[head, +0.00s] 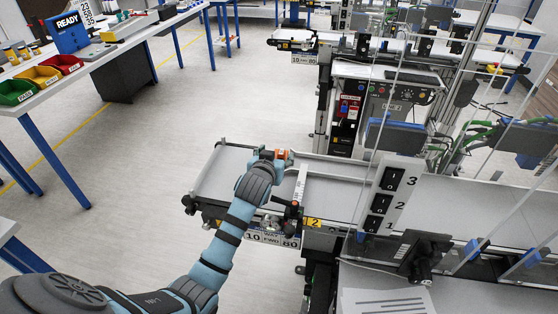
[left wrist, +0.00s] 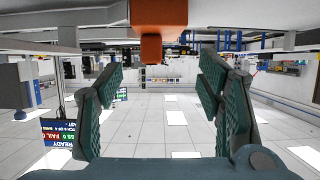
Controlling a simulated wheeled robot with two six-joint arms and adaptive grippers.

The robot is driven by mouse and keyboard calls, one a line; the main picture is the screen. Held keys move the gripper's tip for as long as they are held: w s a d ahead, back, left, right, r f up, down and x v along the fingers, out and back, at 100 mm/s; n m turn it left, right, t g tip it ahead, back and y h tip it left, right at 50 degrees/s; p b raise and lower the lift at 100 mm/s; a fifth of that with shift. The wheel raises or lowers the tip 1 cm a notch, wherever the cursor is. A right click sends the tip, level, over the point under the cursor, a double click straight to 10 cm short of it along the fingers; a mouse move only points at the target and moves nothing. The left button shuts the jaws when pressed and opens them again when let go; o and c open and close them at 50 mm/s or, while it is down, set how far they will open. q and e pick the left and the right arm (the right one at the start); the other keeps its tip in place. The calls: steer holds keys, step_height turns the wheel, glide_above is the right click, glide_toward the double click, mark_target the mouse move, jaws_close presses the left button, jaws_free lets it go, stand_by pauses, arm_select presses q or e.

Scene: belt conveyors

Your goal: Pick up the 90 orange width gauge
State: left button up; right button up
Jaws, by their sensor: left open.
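An orange block (head: 284,155), which looks like the width gauge, sits at the near conveyor, at my left gripper's fingers. No number on it can be read. In the left wrist view the orange block (left wrist: 158,14) is at the top middle, with a smaller, darker orange part below it. My left gripper (head: 273,154) reaches over the conveyor and partly hides the block. In the left wrist view its green-padded fingers (left wrist: 160,88) stand wide apart with nothing between the pads. I cannot tell whether they touch the block. My right gripper is in neither view.
The near conveyor (head: 233,160) has a crossbar (head: 300,184) just right of my gripper. A switch panel (head: 390,196) and clear guard panels stand to the right. A bench (head: 110,62) with coloured bins is at left. The floor between is clear.

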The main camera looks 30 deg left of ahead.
mark_target(279, 151)
arm_select(q)
steer(key=x, duration=0.4)
steer(key=shift+w+f, duration=0.25)
steer(key=shift+f, duration=0.1)
steer(key=shift+s+r, duration=0.1)
steer(key=c, duration=1.4)
